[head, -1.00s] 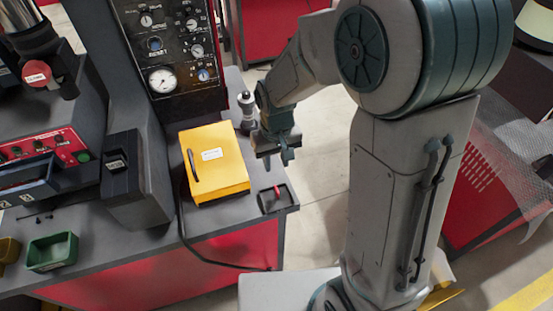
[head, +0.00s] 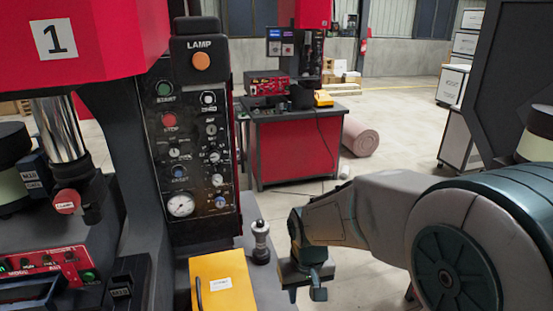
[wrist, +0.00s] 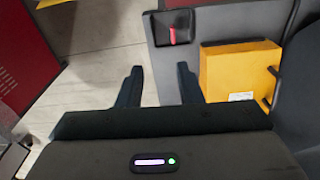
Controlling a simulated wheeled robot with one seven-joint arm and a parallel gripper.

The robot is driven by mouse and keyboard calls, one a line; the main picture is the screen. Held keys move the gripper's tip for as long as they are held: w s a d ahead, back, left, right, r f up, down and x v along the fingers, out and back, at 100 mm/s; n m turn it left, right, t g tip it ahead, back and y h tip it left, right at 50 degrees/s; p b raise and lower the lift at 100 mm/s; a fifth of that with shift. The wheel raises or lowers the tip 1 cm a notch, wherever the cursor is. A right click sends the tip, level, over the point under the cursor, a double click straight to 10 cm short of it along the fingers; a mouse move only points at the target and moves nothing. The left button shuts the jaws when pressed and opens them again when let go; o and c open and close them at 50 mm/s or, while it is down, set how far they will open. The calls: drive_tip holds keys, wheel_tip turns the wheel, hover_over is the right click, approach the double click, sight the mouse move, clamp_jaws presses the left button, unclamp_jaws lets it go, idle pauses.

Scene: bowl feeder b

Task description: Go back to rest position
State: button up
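My gripper (head: 305,287) hangs at the end of my arm, to the right of the workbench in the head view. In the wrist view my gripper (wrist: 158,85) shows two dark fingers spread apart with nothing between them. Beyond the fingers are the pale floor and the bench's edge. The gripper touches nothing that I can see.
A yellow box (head: 222,283) sits on the bench and also shows in the wrist view (wrist: 238,68). A small tray with a red item (wrist: 172,30) lies near the bench corner. A metal cylinder (head: 261,243) stands beside the control panel (head: 192,150).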

drive_tip(key=s+d+r+m+t, duration=0.2)
drive_tip(key=s+d+r, duration=0.7)
drive_tip(key=s, duration=0.2)
drive_tip(key=shift+r+m+t, duration=0.25)
drive_tip(key=shift+m+t, duration=0.05)
drive_tip(key=shift+t, duration=0.1)
drive_tip(key=shift+s, duration=0.1)
